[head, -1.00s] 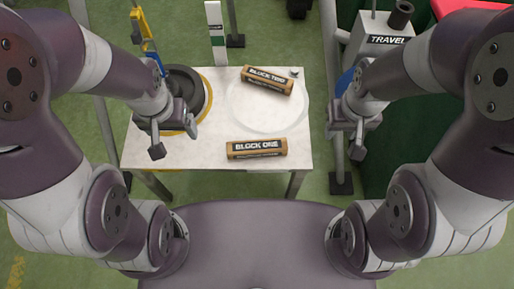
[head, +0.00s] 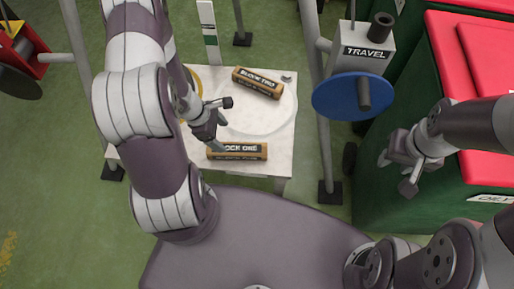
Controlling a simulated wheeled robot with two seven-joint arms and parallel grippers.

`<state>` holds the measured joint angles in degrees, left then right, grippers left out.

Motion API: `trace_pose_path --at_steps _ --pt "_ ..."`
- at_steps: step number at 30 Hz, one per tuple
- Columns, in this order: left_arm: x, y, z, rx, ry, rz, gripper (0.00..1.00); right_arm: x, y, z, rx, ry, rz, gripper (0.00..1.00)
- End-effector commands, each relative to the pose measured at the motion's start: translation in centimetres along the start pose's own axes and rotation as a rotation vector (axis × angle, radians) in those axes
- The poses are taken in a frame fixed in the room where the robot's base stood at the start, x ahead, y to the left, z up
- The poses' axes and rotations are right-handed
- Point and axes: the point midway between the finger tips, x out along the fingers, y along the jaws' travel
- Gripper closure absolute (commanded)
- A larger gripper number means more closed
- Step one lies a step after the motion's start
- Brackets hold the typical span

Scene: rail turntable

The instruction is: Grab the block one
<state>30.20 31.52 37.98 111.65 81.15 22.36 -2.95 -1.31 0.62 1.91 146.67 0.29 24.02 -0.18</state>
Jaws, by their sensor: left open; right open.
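Block one (head: 250,152) is a brown block with a dark label reading "BLOCK ONE". It lies flat near the front edge of the white table. My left gripper (head: 226,127) is open just above and behind the block's left part, and one finger hides the start of the label. I cannot tell whether it touches the block. Block two (head: 258,83), similar, lies tilted at the back of the round turntable plate (head: 268,118). My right gripper (head: 396,174) is open and empty, far right of the table, over the green bin.
The white table (head: 282,155) is small. A grey box marked "TRAVEL" (head: 368,52) with a blue disc (head: 340,97) stands to its right, beside a grey post (head: 319,130). A green bin (head: 376,205) with red lids fills the right side.

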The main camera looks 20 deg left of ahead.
Motion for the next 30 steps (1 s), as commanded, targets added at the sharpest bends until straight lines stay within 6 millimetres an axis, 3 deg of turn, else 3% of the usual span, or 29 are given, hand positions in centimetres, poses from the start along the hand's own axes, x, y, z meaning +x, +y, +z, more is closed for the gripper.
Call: trace_pose_path --at_steps 3,6,11,18,27,30 --pt "3.3 -0.2 -0.2 -0.002 0.001 -0.004 0.19 1.7 0.0 0.2 0.0 0.0 0.0 0.57" --pt "5.4 -0.1 -0.1 0.0 0.001 -0.004 0.19 2.4 0.0 0.3 0.0 0.0 0.0 0.57" --pt "7.1 -0.1 0.0 0.0 0.001 -0.002 0.19 2.8 0.0 0.3 0.0 0.0 0.0 0.57" --pt "11.4 0.2 0.1 0.003 0.002 -0.003 0.19 4.0 0.0 0.5 0.0 0.0 0.0 0.57" --pt "12.0 0.2 0.2 0.002 0.001 -0.001 0.19 3.9 0.0 0.5 0.0 0.0 0.0 0.57" --pt "12.0 0.2 0.2 0.002 0.001 -0.001 0.52 3.9 0.0 0.5 0.0 0.0 0.0 0.57"
